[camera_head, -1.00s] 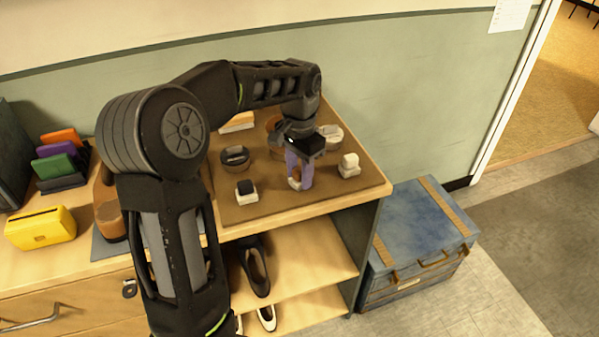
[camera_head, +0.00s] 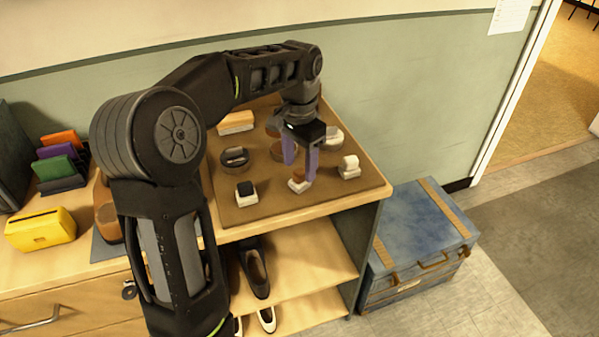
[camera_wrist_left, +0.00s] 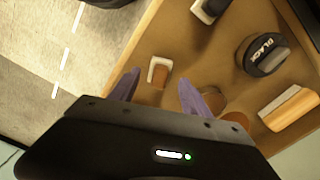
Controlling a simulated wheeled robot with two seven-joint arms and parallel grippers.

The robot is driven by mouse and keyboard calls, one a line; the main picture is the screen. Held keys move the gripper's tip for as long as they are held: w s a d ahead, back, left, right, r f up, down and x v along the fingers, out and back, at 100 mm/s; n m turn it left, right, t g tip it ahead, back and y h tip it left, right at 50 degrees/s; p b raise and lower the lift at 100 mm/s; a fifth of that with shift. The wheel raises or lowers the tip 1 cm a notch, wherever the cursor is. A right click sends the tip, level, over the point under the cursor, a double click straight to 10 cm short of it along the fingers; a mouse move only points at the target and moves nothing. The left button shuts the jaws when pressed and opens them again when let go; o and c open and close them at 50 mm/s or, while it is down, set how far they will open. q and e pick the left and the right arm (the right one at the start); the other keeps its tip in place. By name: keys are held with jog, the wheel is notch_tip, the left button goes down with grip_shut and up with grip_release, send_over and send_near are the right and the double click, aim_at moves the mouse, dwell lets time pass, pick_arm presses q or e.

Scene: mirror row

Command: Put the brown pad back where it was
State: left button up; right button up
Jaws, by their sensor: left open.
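The brown pad (camera_head: 298,174) sits on a small white holder (camera_head: 297,186) near the front of the brown mat on the cabinet top. In the left wrist view the brown pad (camera_wrist_left: 160,76) shows against the white holder (camera_wrist_left: 151,64), just beyond my fingertips. My left gripper (camera_head: 300,172) is open, its two purple fingers apart above and around the pad. In the wrist view the left gripper (camera_wrist_left: 157,85) has nothing clamped between its fingers. My right gripper is not in view.
A white holder with a black pad (camera_head: 246,191) stands left, and one with a white pad (camera_head: 348,167) stands right. Round tins, one (camera_head: 234,157) dark, and an orange-topped brush (camera_head: 236,123) are behind. A blue trunk (camera_head: 420,235) stands on the floor right.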

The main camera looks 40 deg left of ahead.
aim_at(299, 171)
pick_arm(q)
notch_tip(299, 171, up, 8)
jog(key=p, duration=0.4)
jog(key=shift+r, duration=0.1)
dwell(0.4)
